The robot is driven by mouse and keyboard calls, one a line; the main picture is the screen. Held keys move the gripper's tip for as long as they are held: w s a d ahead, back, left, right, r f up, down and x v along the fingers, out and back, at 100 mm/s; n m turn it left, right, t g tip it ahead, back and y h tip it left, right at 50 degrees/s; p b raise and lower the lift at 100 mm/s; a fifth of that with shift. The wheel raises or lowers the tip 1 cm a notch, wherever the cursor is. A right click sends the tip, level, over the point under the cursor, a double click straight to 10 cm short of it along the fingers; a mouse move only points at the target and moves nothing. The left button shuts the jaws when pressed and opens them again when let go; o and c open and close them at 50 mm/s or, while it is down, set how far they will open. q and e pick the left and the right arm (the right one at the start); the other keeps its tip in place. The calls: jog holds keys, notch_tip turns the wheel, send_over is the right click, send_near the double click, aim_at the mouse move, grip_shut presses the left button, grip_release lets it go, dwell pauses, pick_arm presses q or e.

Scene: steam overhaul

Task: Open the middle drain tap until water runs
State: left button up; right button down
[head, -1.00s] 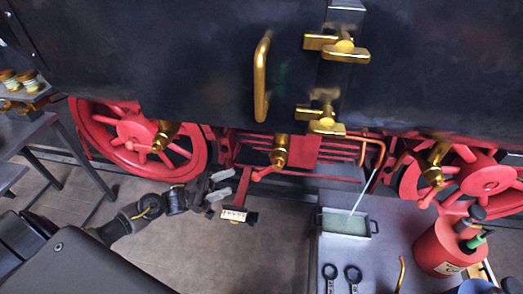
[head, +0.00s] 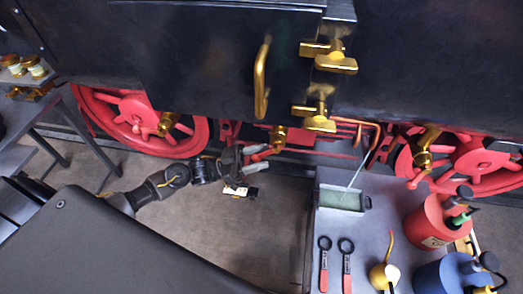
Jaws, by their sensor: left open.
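The middle drain tap (head: 278,139) is a brass spout under the black tank, with a red lever (head: 262,155) pointing down to the left. My left gripper (head: 254,158) is open at the outer end of this lever. Its fingers appear to lie on either side of the lever's end; whether they touch it I cannot tell. No water shows at the spout. Similar brass taps hang at the left (head: 165,124) and right (head: 425,150). My right gripper is not in view.
A grey bench at the right holds a tray (head: 342,200), two red-handled spanners (head: 346,268), a small brass oil can (head: 384,275), a red can (head: 433,222) and a blue can (head: 440,278). Red wheels (head: 140,120) stand behind. Brass latches (head: 328,57) and a handle (head: 261,80) project from the tank.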

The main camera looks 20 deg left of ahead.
pick_arm(q)
jog(key=shift+w+d+r, duration=0.2)
jog(key=shift+w+d, duration=0.05)
jog(key=shift+d, duration=0.25)
grip_shut()
